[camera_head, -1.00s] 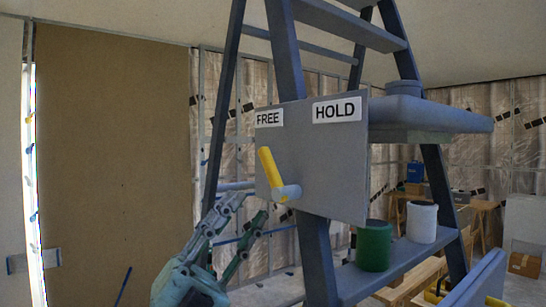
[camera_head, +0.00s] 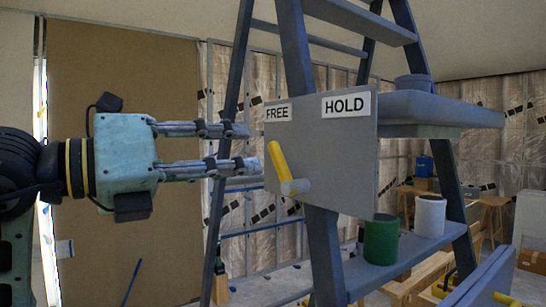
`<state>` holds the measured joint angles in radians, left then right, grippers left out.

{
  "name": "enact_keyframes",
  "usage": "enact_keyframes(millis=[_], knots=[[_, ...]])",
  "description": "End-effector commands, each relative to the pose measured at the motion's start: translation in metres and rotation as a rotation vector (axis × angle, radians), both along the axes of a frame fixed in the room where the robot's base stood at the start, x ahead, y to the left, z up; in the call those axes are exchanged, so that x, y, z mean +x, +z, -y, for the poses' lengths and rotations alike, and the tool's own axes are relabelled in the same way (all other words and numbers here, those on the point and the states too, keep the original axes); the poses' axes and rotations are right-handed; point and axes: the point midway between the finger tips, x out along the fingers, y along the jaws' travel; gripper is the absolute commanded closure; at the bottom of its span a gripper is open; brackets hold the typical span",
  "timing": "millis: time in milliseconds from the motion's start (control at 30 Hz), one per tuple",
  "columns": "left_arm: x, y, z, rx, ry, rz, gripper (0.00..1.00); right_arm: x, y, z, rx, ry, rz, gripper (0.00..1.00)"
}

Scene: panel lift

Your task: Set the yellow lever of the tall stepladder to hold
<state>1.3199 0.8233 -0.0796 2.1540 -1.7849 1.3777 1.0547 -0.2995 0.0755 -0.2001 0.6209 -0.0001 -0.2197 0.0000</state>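The tall stepladder (camera_head: 294,60) stands right of centre and carries a grey plate (camera_head: 345,155). The plate has a FREE label (camera_head: 277,113) at its upper left and a HOLD label (camera_head: 346,105) to the right of that. The yellow lever (camera_head: 278,161) leans up and left from its round pivot, its tip below the FREE label. My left gripper (camera_head: 245,147) comes in level from the left, its two fingers apart and empty. The fingertips end just left of the lever in the picture; I cannot tell whether they touch it. My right gripper is out of view.
A green can (camera_head: 381,240) and a white can (camera_head: 429,216) stand on a lower step of the ladder. A grey shelf (camera_head: 440,108) juts out right of the plate. A brown board (camera_head: 120,200) stands behind my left arm. Work tables stand at the back right.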

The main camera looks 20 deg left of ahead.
Motion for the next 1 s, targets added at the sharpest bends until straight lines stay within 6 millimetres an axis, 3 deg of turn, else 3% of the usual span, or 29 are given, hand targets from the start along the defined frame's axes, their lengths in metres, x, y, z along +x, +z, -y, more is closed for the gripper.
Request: enact_keyframes(millis=[500, 867, 1000], knots=[[0.055, 0.002, 0.043, 0.002, -0.001, -0.004, 0.68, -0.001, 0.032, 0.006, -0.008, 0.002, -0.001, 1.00], [0.060, -0.001, 0.047, 0.001, 0.000, -0.002, 0.68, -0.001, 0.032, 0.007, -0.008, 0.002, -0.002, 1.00], [0.060, 0.000, 0.047, 0.001, 0.000, -0.002, 0.79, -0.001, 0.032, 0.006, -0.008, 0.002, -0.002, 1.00]])
